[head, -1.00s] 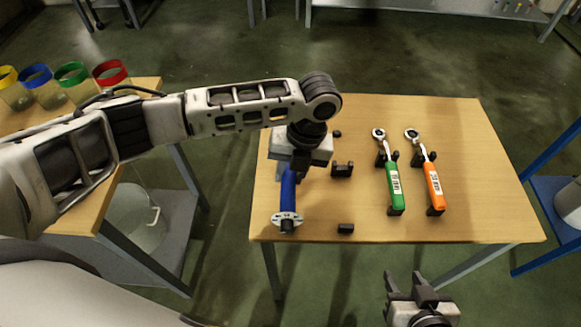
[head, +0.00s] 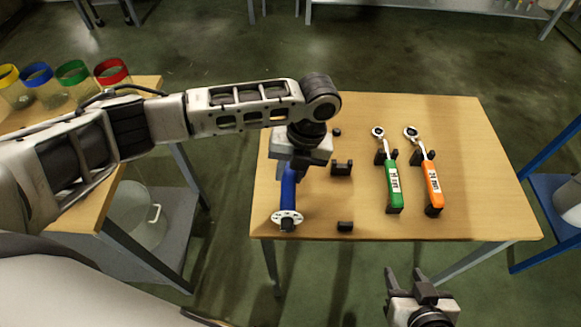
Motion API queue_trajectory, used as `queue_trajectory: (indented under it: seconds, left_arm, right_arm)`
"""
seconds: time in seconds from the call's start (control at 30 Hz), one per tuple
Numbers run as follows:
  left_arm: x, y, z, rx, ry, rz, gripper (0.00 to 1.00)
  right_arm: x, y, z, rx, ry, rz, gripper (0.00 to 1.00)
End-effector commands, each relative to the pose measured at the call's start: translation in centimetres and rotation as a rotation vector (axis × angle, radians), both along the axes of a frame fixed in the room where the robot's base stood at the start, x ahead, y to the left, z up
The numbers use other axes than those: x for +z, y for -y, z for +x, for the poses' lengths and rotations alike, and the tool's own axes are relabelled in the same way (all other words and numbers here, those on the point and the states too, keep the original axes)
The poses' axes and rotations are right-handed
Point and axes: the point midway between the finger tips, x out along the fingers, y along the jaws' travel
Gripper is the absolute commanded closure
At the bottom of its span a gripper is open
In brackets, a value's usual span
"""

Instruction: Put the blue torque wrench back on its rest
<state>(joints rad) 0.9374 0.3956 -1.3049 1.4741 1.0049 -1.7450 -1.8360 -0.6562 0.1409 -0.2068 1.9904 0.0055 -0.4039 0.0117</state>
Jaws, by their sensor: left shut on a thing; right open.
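The blue torque wrench (head: 288,190) hangs below my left gripper (head: 293,165), which is shut on it over the left part of the table. Its upper part is hidden by the gripper, and a pale round disc (head: 287,218) shows at its near end. An empty black rest stands to its right, with a cradle (head: 341,168), a near block (head: 345,226) and a small far piece (head: 336,132). My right gripper (head: 412,282) is open and empty in front of the table's near edge.
A green wrench (head: 394,187) and an orange wrench (head: 433,187) lie on their rests further right on the wooden table (head: 485,185). Jars with coloured rims (head: 72,74) stand on another table at left. A blue frame (head: 540,185) stands at right.

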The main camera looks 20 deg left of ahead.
Motion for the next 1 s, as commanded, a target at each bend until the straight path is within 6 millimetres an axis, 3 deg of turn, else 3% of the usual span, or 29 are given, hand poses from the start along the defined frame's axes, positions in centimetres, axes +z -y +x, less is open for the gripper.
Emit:
queue_trajectory:
  seconds: [1.0]
  left_arm:
    - [-0.01, 0.02, 0.14, 0.001, 0.008, 0.000, 1.00]
  right_arm:
    - [0.89, -0.04, 0.11, 0.001, 0.005, 0.002, 0.56]
